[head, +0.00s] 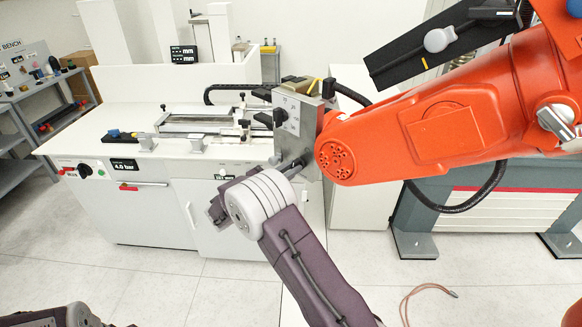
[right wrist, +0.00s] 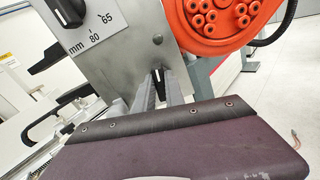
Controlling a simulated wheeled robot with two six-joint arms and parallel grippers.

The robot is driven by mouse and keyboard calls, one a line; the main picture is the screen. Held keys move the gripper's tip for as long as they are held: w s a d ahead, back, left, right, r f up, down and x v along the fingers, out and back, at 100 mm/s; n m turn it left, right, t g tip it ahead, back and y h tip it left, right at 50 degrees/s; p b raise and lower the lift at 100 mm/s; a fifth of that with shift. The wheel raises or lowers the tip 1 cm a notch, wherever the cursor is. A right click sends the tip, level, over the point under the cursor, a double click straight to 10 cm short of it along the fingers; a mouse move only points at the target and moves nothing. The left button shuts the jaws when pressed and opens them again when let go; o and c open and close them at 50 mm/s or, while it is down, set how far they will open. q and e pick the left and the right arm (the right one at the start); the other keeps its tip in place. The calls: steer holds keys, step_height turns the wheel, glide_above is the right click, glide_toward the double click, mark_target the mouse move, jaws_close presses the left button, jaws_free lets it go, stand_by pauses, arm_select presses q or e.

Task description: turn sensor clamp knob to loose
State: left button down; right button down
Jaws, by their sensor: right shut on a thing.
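Low on the plate, a small black knob (right wrist: 157,76) with a white line sits between the fingertips of my right gripper (right wrist: 158,90). The gripper is shut on this knob, and the fingers partly hide it. In the head view my right gripper (head: 291,167) reaches the plate's lower edge. A larger black knob (right wrist: 70,12) is higher on the plate, beside printed mm, 80 and 65 marks. My left gripper is not in view.
The orange arm (head: 430,115) fills the upper right, close above my right arm. A white bench (head: 110,140) with a metal fixture (head: 195,122) stands behind. A shelf rack (head: 40,95) is at the far left. The floor at front left is clear.

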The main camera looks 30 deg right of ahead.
steer(key=shift+f, duration=0.1)
stand_by(0.3)
steer(key=c, duration=1.4)
jaws_free()
steer(key=b+v, duration=0.2)
steer(key=v, duration=0.7)
steer(key=shift+b, duration=0.4)
